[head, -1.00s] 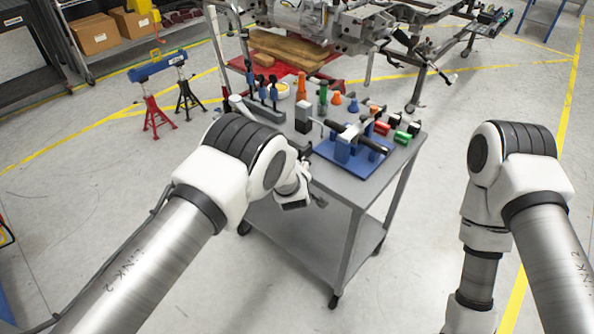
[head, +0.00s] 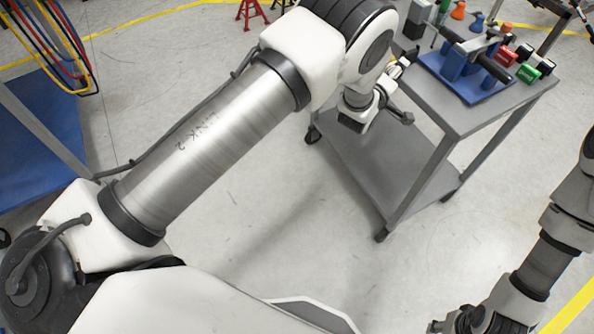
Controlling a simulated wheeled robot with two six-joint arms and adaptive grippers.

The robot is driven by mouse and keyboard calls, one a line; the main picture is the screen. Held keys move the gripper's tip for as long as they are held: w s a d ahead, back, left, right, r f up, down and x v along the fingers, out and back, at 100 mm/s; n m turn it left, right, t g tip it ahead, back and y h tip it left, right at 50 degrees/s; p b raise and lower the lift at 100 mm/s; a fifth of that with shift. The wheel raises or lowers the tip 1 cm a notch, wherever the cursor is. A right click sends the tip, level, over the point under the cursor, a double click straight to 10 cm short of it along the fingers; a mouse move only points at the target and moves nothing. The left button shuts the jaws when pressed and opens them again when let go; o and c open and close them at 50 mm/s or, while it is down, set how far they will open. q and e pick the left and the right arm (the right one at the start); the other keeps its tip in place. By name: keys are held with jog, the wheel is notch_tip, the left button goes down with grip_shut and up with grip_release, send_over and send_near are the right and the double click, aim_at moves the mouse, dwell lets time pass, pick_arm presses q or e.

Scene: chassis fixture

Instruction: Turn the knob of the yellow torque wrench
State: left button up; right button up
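I cannot make out a yellow torque wrench in the head view. A blue stand (head: 462,80) on the cart top, at the upper right, carries a long tool with black grips (head: 495,70) and a grey bar. My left gripper (head: 385,112) is at the cart's left side, short of the blue stand and partly hidden by its own wrist. Its finger opening does not show clearly. My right arm comes down at the right edge, and its end (head: 468,320) is cut off at the bottom right, apart from the cart. I cannot tell its fingers' state.
The grey cart (head: 455,115) has a lower shelf and corner legs. Orange and blue cone-shaped pieces (head: 476,22) and red and green pieces (head: 528,74) stand on its top. Coloured hoses (head: 50,40) hang at upper left above a blue surface (head: 35,130). The floor before the cart is clear.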

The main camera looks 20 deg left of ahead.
pick_arm(q)
jog(key=p+v, duration=0.5)
jog(key=v, duration=0.3)
jog(key=s+a+f+m+g+y, duration=0.1)
jog(key=s+a+f+m+g, duration=0.2)
jog(key=s+a+f, duration=0.4)
jog(key=s+a+f+m+g+y+p, duration=0.1)
jog(key=s+a+f+m+g, duration=0.2)
jog(key=s+a+f+g, duration=0.2)
jog(key=shift+s+a+f+y, duration=0.4)
jog(key=shift+s+a+f, duration=0.8)
jog(key=shift+s, duration=1.55)
pick_arm(e)
jog(key=shift+r, duration=2.2)
pick_arm(q)
jog(key=shift+d+f, duration=0.3)
jog(key=shift+d, duration=0.05)
